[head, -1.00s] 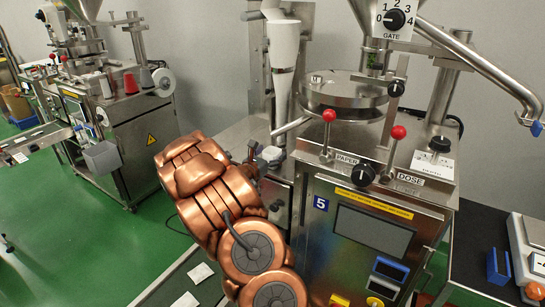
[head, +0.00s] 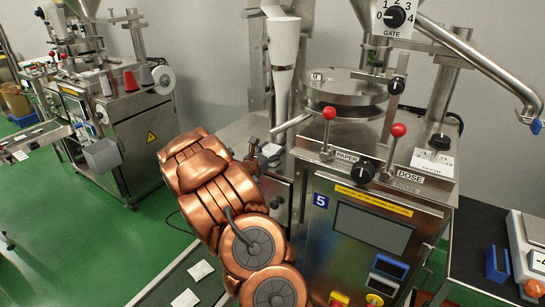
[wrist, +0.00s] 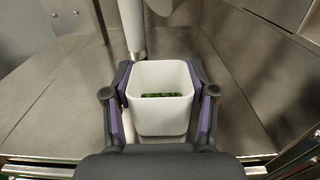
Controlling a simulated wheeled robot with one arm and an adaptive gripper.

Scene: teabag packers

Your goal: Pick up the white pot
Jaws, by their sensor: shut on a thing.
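The white pot (wrist: 162,112) is a small square open-topped container with a little green stuff in the bottom. In the wrist view it sits between the purple-lined fingers of my gripper (wrist: 162,97). The fingers press on its left and right sides, so the gripper is shut on it. I cannot tell whether its base touches the steel surface below. In the head view my copper-coloured arm hides the pot and most of the gripper.
A steel deck (wrist: 235,70) lies around the pot, with a white tube (wrist: 132,28) close behind it. The teabag packer (head: 370,215) stands right of my arm. A dark conveyor with white teabags (head: 201,270) runs below. A second machine (head: 125,130) stands at the back left.

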